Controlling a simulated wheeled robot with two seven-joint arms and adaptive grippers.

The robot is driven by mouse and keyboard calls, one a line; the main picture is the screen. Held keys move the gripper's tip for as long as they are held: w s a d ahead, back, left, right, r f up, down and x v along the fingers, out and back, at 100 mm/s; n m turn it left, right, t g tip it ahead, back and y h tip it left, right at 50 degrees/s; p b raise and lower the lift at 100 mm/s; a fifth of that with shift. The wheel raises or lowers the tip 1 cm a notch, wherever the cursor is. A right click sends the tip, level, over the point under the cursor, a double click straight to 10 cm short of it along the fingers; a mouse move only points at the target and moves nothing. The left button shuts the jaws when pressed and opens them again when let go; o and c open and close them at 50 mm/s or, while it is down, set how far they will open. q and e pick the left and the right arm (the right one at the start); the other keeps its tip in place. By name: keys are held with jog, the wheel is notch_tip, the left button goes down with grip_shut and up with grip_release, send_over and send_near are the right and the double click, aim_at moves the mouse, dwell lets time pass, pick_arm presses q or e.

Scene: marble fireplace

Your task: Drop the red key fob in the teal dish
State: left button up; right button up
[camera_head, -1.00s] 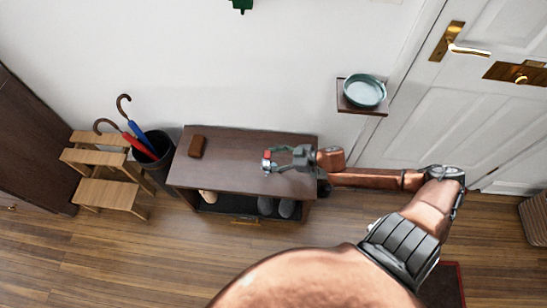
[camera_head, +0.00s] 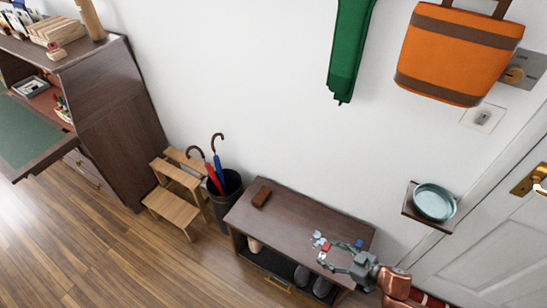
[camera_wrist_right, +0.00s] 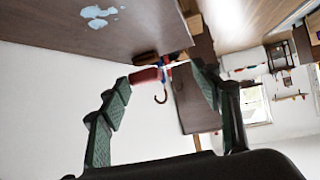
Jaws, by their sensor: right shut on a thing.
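The red key fob (camera_head: 326,246) is between the fingertips of my right gripper (camera_head: 326,248), which is shut on it above the bench top. A small pale part shows beside the fob. In the right wrist view the red fob (camera_wrist_right: 147,77) is by the left fingertip. The teal dish (camera_head: 434,203) is round and empty. It sits on a small dark wall shelf (camera_head: 410,210), up and to the right of the gripper, well apart from it. My left gripper is not in view.
The dark bench (camera_head: 295,215) carries a brown block (camera_head: 261,197), with shoes below. An umbrella bin (camera_head: 226,195) and wooden step stool (camera_head: 172,208) stand left. An orange bag (camera_head: 460,55) and green scarf (camera_head: 350,45) hang above. The wall before the dish is clear.

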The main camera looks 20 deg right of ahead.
jog(key=w+a+r+m+h+p, duration=0.1)
jog(key=w+a+r+p, duration=0.15)
jog(key=r, duration=0.35)
jog(key=w+a+r+m+t+h+p, duration=0.1)
jog(key=w+a+r+p, duration=0.1)
jog(key=w+a+r, duration=0.3)
jog(key=a+r+m+h+p, duration=0.1)
jog(key=a+r+p, duration=0.15)
jog(key=r, duration=0.55)
pick_arm(q)
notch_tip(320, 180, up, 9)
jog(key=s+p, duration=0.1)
jog(key=p, duration=0.3)
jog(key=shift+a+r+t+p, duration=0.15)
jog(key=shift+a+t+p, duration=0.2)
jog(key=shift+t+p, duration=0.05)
pick_arm(e)
jog(key=s+a+r+m+h, duration=0.1)
jog(key=a+r, duration=0.1)
jog(key=r, duration=0.5)
jog(key=s+a+r+m+h, duration=0.1)
jog(key=r+h, duration=0.1)
jog(key=r, duration=0.6)
jog(key=shift+s+a+m+t, duration=0.2)
jog(key=shift+a+m+t, duration=0.1)
jog(key=shift+a+m, duration=0.1)
